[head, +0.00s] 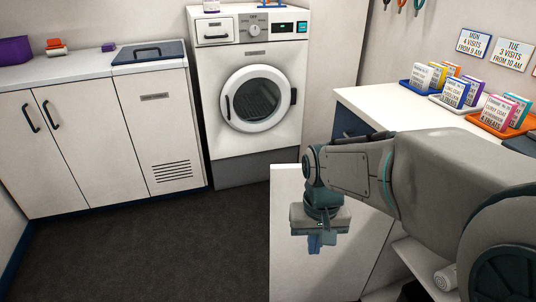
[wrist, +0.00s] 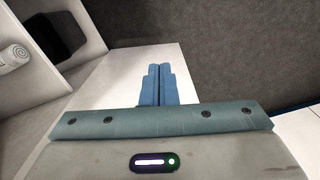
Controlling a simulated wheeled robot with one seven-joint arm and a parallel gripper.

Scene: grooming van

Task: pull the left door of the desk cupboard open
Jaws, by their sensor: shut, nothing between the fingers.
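The desk (head: 365,105) stands at the right in the head view. The left door (head: 290,275) of its cupboard stands swung out as a plain white panel, and the cupboard's inside shows to its right. The door also shows in the wrist view (wrist: 117,75), behind the fingers. No handle shows on it. My gripper (head: 318,247) is shut and empty, fingers pointing down, in front of the door panel in the head view. In the wrist view its blue fingertips (wrist: 158,68) are together; whether they touch the door I cannot tell.
Inside the cupboard are a white rolled item (wrist: 14,57) and a black box (wrist: 60,35). A washing machine (head: 250,150) and white cabinets (head: 90,140) stand along the back. Dark floor (head: 150,260) is clear at the left. Card trays (head: 500,122) line the desktop.

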